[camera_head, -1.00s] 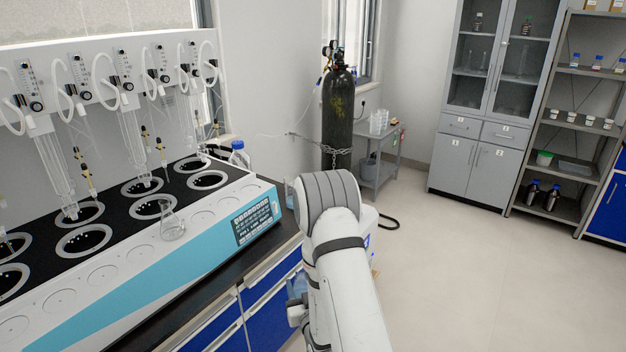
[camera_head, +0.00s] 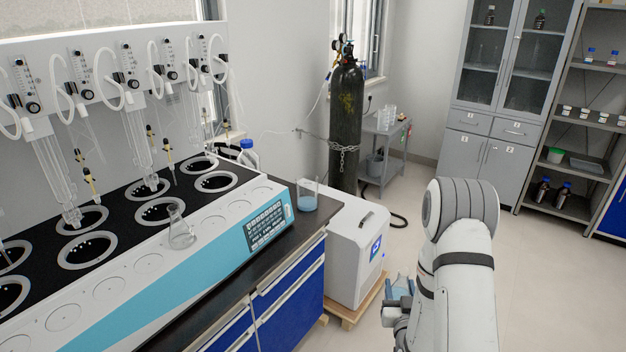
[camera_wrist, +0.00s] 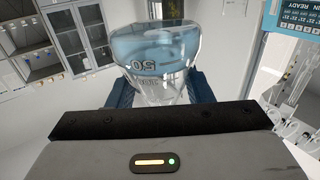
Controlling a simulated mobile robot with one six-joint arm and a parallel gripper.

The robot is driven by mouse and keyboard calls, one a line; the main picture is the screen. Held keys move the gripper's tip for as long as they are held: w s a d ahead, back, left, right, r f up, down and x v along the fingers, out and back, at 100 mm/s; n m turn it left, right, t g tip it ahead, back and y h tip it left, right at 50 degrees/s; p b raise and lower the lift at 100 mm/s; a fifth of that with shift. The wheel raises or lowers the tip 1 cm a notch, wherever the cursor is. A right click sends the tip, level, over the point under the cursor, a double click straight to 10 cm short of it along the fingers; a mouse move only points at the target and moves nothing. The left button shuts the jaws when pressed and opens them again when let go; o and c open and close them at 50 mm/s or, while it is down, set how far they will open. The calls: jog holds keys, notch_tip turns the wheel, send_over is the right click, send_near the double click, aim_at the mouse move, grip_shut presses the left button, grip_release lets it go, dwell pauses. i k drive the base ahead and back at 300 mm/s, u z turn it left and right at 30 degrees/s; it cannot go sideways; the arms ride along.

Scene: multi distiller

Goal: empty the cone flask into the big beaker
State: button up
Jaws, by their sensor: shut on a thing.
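The cone flask (camera_wrist: 152,50) is clear glass with blue liquid and an upside-down "50" mark in the wrist view. My gripper (camera_wrist: 160,92) is shut on it, with a dark blue finger on each side. In the head view my gripper (camera_head: 398,292) is low at right of centre, and the held flask (camera_head: 404,284) shows only in part beside my arm. The big beaker (camera_head: 308,196) stands on the end of the dark counter, holding blue liquid. My gripper is apart from it, to its right and lower in the picture.
A second conical flask (camera_head: 180,232) stands on the distiller (camera_head: 160,285), left of the beaker. A white boxy unit (camera_head: 357,250) stands on a wooden base beside the counter. A gas cylinder (camera_head: 346,125) stands behind. Floor at right is clear.

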aim_at(307, 193)
jog(key=z, duration=0.15)
jog(key=i, duration=0.95)
jog(key=u, duration=0.35)
